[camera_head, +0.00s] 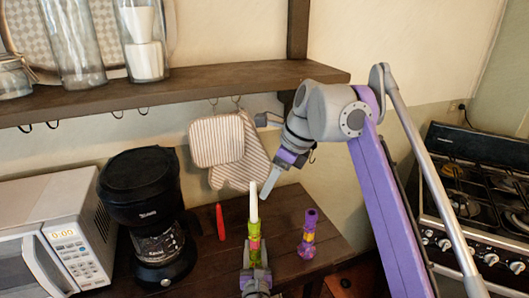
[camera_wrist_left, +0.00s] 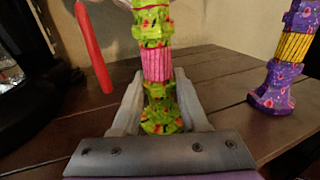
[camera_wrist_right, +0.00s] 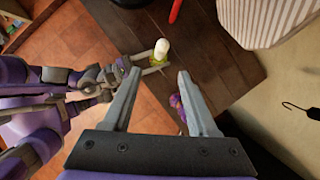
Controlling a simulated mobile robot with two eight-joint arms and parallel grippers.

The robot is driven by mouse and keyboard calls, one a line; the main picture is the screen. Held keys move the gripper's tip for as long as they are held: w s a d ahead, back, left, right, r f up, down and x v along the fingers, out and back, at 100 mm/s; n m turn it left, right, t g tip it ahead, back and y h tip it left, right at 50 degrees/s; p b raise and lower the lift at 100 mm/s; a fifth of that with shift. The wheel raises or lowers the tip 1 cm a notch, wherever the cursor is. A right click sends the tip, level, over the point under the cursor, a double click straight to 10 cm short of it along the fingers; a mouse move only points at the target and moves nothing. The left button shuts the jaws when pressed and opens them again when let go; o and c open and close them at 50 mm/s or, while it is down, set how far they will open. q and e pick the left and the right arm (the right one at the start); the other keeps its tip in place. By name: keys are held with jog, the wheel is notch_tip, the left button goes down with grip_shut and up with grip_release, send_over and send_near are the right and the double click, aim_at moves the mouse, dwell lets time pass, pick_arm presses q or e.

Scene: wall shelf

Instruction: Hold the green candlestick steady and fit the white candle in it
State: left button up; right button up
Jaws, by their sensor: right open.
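The green candlestick (camera_head: 254,243) stands upright on the dark wooden table, with a pink band showing in the left wrist view (camera_wrist_left: 157,62). My left gripper (camera_head: 256,270) has its fingers on both sides of the candlestick and is shut on it low down. The white candle (camera_head: 253,202) stands upright at the top of the candlestick; how deep it sits is not visible. It also shows in the right wrist view (camera_wrist_right: 161,48), with green around its base. My right gripper (camera_head: 265,197) is open and empty, just right of the candle and apart from it.
A red candle (camera_head: 220,222) stands left of the candlestick, and a purple candlestick (camera_head: 308,235) stands to its right. A black coffee maker (camera_head: 150,215) and a microwave (camera_head: 65,230) are at left. The wall shelf (camera_head: 180,88) and hanging oven mitts (camera_head: 225,145) are behind.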

pick_arm(q)
jog(key=shift+o, duration=1.4)
